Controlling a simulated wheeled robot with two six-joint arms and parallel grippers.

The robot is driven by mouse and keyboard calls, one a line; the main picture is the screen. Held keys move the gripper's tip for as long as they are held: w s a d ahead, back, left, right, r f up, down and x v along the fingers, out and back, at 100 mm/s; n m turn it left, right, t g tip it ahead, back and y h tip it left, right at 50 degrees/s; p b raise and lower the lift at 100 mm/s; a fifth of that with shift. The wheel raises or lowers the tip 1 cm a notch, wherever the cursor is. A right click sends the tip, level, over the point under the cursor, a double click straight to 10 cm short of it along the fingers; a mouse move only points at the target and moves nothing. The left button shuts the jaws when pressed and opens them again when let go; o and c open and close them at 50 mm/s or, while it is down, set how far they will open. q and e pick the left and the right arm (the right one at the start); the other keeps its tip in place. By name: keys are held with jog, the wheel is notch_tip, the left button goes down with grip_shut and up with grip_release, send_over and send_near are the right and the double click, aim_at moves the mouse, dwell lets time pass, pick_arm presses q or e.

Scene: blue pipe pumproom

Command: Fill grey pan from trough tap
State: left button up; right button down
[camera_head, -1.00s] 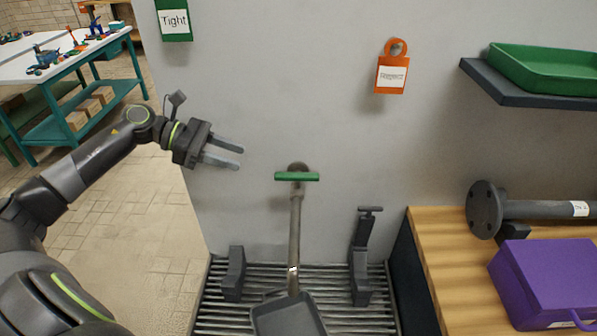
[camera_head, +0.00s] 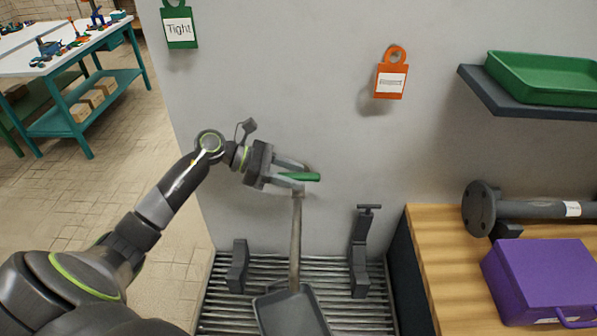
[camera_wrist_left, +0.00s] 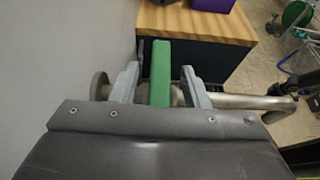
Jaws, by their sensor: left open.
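The trough tap has a green bar handle (camera_head: 308,177) at the wall and a long grey spout (camera_head: 296,235) running down the picture from it. The grey pan (camera_head: 290,312) sits at the bottom of the view, by the spout's lower end and over the ribbed trough grating; its near part is cut off. No water can be made out. My left gripper (camera_head: 302,177) is open, with its fingers on either side of the handle. In the left wrist view the green handle (camera_wrist_left: 161,75) stands between the open fingers, with small gaps. My right gripper is not in view.
Two dark brackets (camera_head: 238,266) (camera_head: 360,255) stand on the grating (camera_head: 335,312). To the right, a wooden bench (camera_head: 440,262) holds a purple case (camera_head: 545,280) and a flanged pipe (camera_head: 482,208). A shelf (camera_head: 515,97) carries a green tray. Green and orange tags hang on the wall.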

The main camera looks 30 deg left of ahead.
pick_arm(q)
jog(key=shift+x, duration=1)
jog(key=shift+c, duration=0.4)
grip_shut()
jog(key=shift+s+f+n+t+y, duration=0.1)
jog(key=shift+n+t+y, duration=0.3)
jog(key=shift+n+t, duration=0.1)
jog(key=shift+n+t+y, duration=0.3)
jog(key=shift+n+t, duration=0.1)
jog(key=shift+n, duration=0.1)
jog(key=shift+n+t+y+p, duration=0.55)
jog(key=shift+n+t+y, duration=0.15)
jog(key=shift+n+t, duration=0.25)
jog(key=shift+o, duration=0.4)
grip_release()
jog(key=shift+a, duration=0.1)
